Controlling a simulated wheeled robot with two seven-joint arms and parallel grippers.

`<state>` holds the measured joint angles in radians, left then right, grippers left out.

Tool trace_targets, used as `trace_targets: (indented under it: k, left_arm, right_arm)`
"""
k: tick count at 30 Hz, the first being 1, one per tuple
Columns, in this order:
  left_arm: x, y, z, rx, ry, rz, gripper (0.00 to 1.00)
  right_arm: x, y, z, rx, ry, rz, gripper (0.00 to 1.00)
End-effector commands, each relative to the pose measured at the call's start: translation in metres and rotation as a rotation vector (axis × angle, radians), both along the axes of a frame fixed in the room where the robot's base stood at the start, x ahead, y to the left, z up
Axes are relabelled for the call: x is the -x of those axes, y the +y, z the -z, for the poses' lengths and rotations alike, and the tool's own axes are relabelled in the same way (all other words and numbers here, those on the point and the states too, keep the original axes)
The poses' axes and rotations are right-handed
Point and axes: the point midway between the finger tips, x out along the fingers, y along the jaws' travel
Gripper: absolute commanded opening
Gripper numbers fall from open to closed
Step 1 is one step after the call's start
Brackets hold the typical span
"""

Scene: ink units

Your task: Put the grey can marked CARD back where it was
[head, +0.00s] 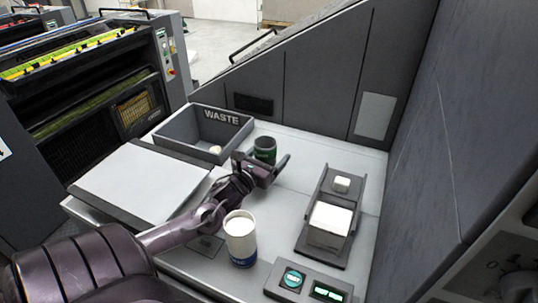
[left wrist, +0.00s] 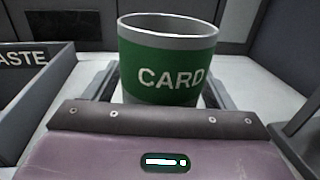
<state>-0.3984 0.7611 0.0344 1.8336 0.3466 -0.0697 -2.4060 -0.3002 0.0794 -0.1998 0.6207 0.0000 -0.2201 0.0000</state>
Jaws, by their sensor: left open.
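The grey can (head: 265,150) has a green band and stands upright on the light table, just right of the waste tray. In the left wrist view the can (left wrist: 168,62) fills the upper middle, with CARD in white letters facing me. My left gripper (head: 263,165) is open at the can, one finger on each side of its lower part. The can's base is hidden behind the gripper body in the left wrist view. I cannot tell whether either finger touches it. My right gripper is not in view.
A grey tray marked WASTE (head: 188,135) holds a small pale piece. A white can with a blue band (head: 241,248) stands near my left forearm. A dark stand with white blocks (head: 330,225) is at right. A button panel (head: 285,293) is in front. A flat white-topped board (head: 140,180) lies left.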

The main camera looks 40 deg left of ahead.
Motion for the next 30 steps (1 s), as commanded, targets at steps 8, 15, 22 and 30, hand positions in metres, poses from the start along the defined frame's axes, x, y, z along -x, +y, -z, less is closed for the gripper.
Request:
trace_targets:
  k: [8,15,22,30]
  left_arm:
    - [0.013,-0.002,-0.001,0.0,0.004,0.0,0.77]
    - [0.052,-0.008,0.0,0.001,0.005,0.002,0.77]
    - [0.089,-0.013,-0.002,0.002,0.004,0.001,0.77]
    - [0.115,-0.017,-0.003,0.001,0.001,0.0,0.77]
  right_arm:
    - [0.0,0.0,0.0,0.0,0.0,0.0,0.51]
    - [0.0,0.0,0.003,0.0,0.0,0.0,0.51]
    - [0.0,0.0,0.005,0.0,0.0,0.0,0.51]
    - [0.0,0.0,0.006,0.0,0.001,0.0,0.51]
